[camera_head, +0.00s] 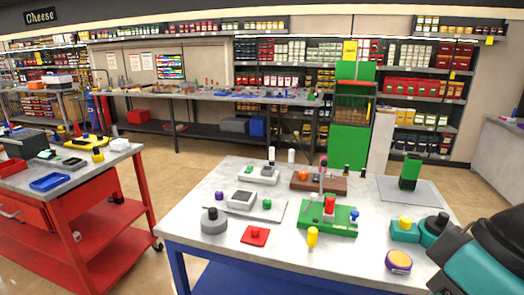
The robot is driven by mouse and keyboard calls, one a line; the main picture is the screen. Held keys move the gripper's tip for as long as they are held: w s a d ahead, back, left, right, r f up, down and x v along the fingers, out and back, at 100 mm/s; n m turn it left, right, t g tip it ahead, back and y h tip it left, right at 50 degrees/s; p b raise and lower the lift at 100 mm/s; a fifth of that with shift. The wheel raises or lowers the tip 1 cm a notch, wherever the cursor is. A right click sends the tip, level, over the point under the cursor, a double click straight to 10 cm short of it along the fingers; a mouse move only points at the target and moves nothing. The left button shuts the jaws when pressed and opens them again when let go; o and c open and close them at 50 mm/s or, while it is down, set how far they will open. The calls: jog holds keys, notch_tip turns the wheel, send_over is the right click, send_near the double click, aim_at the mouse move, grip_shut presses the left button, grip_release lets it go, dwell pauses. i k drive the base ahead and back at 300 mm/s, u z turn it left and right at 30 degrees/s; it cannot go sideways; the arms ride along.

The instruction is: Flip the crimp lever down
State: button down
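On the white-topped table stands a green base (346,221) with a red cylinder (330,204) on it. A dark and teal part at the lower right corner looks like my own arm, apart from the green base.
A yellow peg (312,237), a red block (255,235) and a grey round piece (214,222) stand near the front. A brown block (319,183) is behind the green base. A green block (410,172) sits on a grey plate.

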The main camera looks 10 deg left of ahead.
aim_at(323, 163)
jog(key=u, duration=0.4)
jog(key=i, duration=1.2)
jog(key=z, duration=0.35)
